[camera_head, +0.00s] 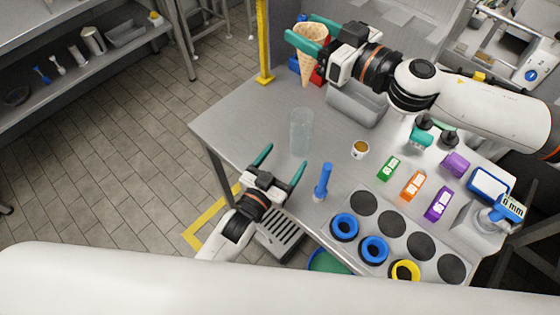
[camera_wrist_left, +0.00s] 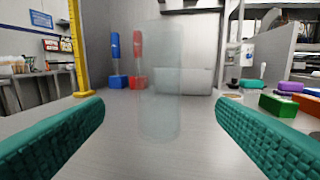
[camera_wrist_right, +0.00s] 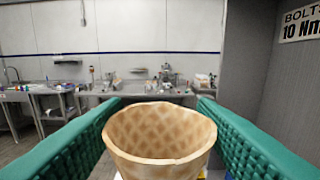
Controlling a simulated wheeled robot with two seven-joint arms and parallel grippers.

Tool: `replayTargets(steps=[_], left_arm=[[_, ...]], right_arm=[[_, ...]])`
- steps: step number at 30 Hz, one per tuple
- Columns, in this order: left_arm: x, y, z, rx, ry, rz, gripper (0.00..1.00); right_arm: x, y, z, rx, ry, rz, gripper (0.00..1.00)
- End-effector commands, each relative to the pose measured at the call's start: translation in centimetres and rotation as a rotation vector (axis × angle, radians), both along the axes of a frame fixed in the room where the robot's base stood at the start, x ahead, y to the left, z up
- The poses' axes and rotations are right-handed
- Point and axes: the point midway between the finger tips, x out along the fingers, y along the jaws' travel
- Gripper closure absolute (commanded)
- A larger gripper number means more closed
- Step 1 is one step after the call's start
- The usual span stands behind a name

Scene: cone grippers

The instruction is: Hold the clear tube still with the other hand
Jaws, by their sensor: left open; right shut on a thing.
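The clear tube (camera_head: 301,132) stands upright on the steel table, left of the small brown-topped cup. In the left wrist view the tube (camera_wrist_left: 161,90) is centred ahead, beyond and between the open fingers, touching neither. My left gripper (camera_head: 281,164) is open and empty at the table's front edge, just short of the tube. My right gripper (camera_head: 304,42) is shut on a waffle cone (camera_head: 310,60) at the table's back left. The right wrist view shows the cone (camera_wrist_right: 160,140) between the green fingers, open end up and empty inside as far as I see.
A blue upright tool (camera_head: 323,182) stands right of my left gripper. The cup (camera_head: 360,149), green block (camera_head: 388,168), orange block (camera_head: 413,186) and a plate with rings (camera_head: 405,245) lie further right. A grey bin (camera_head: 356,106) stands behind the tube. The table's left part is clear.

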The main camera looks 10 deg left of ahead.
Motion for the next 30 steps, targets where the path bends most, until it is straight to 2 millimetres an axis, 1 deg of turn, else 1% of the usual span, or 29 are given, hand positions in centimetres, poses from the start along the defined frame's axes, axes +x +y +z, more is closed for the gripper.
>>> replayTargets(steps=[5, 9, 15, 21, 30], left_arm=[[2.8, -1.2, 0.1, 0.000, -0.003, 0.000, 0.20], [5.3, -2.4, 0.2, 0.001, -0.005, -0.001, 0.20], [8.4, -3.8, 0.1, 0.002, -0.003, 0.000, 0.20], [10.0, -4.5, 0.0, 0.003, -0.001, 0.000, 0.20], [10.3, -4.7, 0.0, 0.003, -0.001, 0.000, 0.20]], right_arm=[[0.0, 0.0, 0.0, 0.000, 0.000, 0.000, 0.56], [0.0, 0.0, 0.0, 0.000, 0.000, 0.000, 0.56], [0.0, 0.0, 0.0, 0.000, 0.000, 0.000, 0.56], [0.0, 0.0, 0.0, 0.000, 0.000, 0.000, 0.56], [0.0, 0.0, 0.0, 0.000, 0.000, 0.000, 0.56]])
